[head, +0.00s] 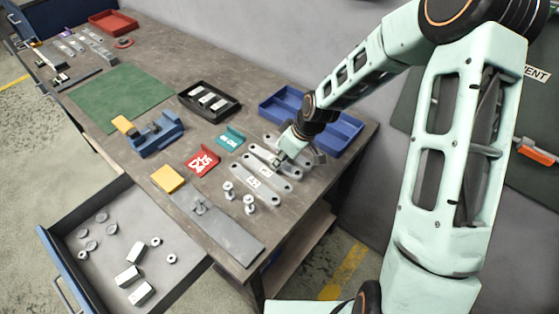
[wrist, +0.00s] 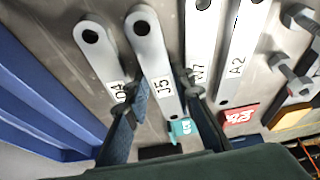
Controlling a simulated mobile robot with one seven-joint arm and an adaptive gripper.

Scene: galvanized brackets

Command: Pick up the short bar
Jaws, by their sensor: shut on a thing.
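A flat grey bar marked J5 (wrist: 152,62), with a round hole at its far end, lies between my gripper's two fingers in the wrist view. My gripper (wrist: 160,90) is shut on this bar, one finger on each long side. In the head view my gripper (head: 281,158) is at the row of bars near the table's right side. I cannot tell whether the held bar is clear of the table. A similar bar (wrist: 95,48) lies just left of it. Two bars on the right, one marked A2 (wrist: 238,60), run out of the wrist frame.
A blue tray (head: 345,135) stands behind the bars. A teal block (head: 231,138), a red block (head: 202,162) and a black tray (head: 182,97) are to the left. Upright bolts (head: 249,203) stand in front. An open drawer (head: 100,262) juts out at the lower left.

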